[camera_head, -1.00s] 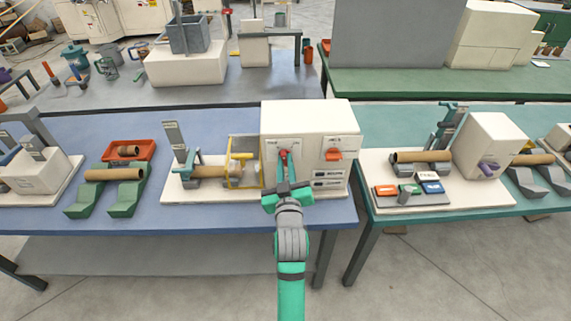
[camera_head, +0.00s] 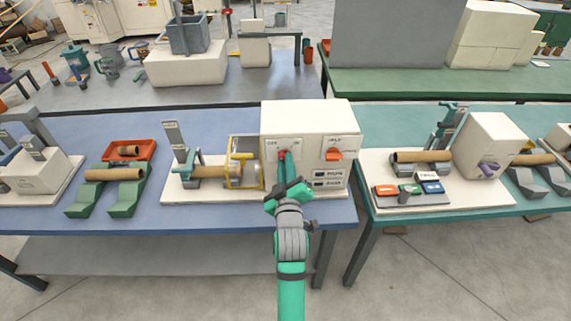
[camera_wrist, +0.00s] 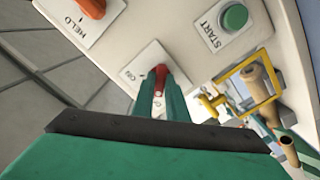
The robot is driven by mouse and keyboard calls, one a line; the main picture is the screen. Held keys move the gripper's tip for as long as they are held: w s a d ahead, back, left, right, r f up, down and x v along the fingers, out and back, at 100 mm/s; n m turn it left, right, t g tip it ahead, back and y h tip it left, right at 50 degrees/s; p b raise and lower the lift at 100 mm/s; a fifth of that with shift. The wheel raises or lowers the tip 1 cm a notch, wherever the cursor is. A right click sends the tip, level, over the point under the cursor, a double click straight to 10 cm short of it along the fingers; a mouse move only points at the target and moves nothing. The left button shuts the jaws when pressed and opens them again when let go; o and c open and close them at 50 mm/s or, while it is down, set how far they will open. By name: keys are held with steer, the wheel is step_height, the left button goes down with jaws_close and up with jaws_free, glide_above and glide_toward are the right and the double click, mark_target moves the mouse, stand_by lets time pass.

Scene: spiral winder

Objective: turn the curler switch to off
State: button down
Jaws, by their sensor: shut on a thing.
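The curler is a white box machine (camera_head: 307,120) on the blue table, with a plate marked OFF at the left and ON at the right in the head view. Its red switch knob (camera_head: 282,155) is on this plate and also shows in the wrist view (camera_wrist: 161,72). My gripper (camera_head: 281,160) is in front of the plate, with its hand tilted. Its green fingers (camera_wrist: 163,88) are shut on the red knob in the wrist view. The fingers hide part of the knob, and its exact angle is hard to tell.
An orange switch (camera_head: 334,154) is right of the knob on the same face. A green START button (camera_wrist: 235,17) is nearby in the wrist view. A yellow guard frame (camera_head: 234,163) and a brown tube (camera_head: 208,171) stand left of the box.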

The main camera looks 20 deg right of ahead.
steer(key=c, duration=1.8)
jaws_free()
steer(key=shift+o, duration=0.2)
steer(key=shift+s, duration=0.15)
steer(key=v, duration=1)
steer(key=shift+s+a, duration=0.15)
steer(key=shift+s, duration=0.15)
